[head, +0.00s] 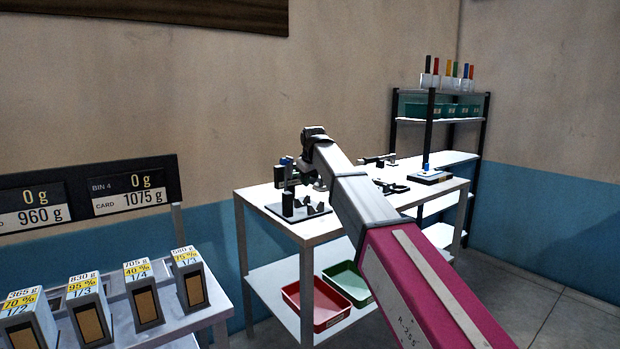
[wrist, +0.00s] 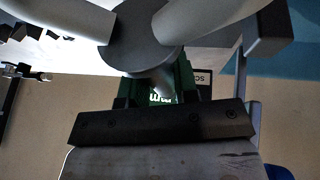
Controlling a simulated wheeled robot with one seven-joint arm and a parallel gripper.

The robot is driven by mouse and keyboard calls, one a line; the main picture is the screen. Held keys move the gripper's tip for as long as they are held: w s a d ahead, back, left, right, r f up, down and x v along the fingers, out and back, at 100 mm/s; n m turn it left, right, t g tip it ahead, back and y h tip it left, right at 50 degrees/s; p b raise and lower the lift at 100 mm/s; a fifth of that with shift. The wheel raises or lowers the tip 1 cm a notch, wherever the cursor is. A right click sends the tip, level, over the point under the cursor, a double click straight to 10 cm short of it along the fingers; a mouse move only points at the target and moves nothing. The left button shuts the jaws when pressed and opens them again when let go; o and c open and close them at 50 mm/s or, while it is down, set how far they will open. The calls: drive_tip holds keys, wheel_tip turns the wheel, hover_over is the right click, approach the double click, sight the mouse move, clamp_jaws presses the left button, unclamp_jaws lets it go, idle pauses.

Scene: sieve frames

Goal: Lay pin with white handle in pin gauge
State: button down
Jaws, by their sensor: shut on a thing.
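My gripper (wrist: 160,92) fills the middle of the wrist view. Its dark fingers are close on a short grey rod (wrist: 163,82), mostly in shadow. This rod meets a dark round hub (wrist: 145,40), with thick pale arms (wrist: 215,17) to the left and right. I cannot tell whether this is the pin with white handle; no such pin shows clearly elsewhere. In the head view my arm reaches over the white table, and its links hide the fingers. A dark fixture (head: 288,203) stands on a flat base at the table's left end. I cannot tell which fixture is the pin gauge.
The white table (head: 330,224) also bears small dark fixtures (head: 390,186) and a board with a blue part (head: 430,176). Red (head: 318,316) and green (head: 349,289) trays sit below. A shelf rack (head: 430,121) holds colored-handled items. Labelled blocks (head: 143,298) stand at left.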

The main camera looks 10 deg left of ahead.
drive_tip(key=shift+f, duration=4.1)
drive_tip(key=c, duration=0.8)
unclamp_jaws()
drive_tip(key=v, duration=1)
drive_tip(key=shift+s+d+r, duration=0.15)
drive_tip(key=shift+r, duration=0.15)
